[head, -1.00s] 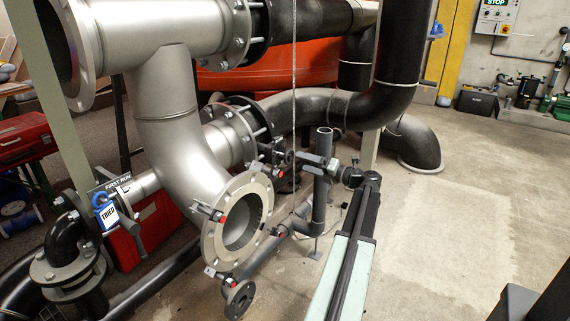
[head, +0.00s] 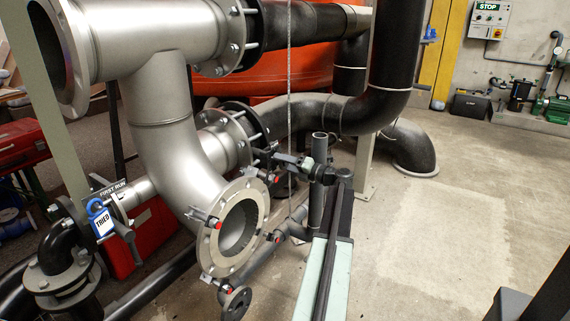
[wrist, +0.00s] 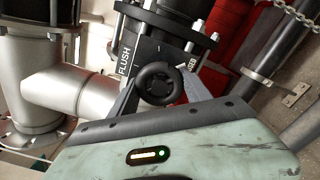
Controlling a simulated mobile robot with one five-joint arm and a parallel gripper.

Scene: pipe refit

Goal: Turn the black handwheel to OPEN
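The black handwheel (wrist: 160,83) shows as a round black ring in the middle of the wrist view, on a dark valve body below a black flange. A label reading FLUSH (wrist: 125,58) is to its left, and a second, partly hidden label is to its right. My gripper (wrist: 160,92) is open, with one grey finger on each side of the handwheel. I cannot tell whether the fingers touch it. In the head view my gripper (head: 272,158) is at the dark fittings below the flanged joint; the handwheel is not clear there.
A large grey pipe elbow (head: 165,125) with an open flange is left of my arm. A blue TRIED tag (head: 102,218) hangs by the FIRST RUN label. An upright dark pipe (head: 319,190) stands close behind my arm. The floor (head: 440,220) to the right is clear.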

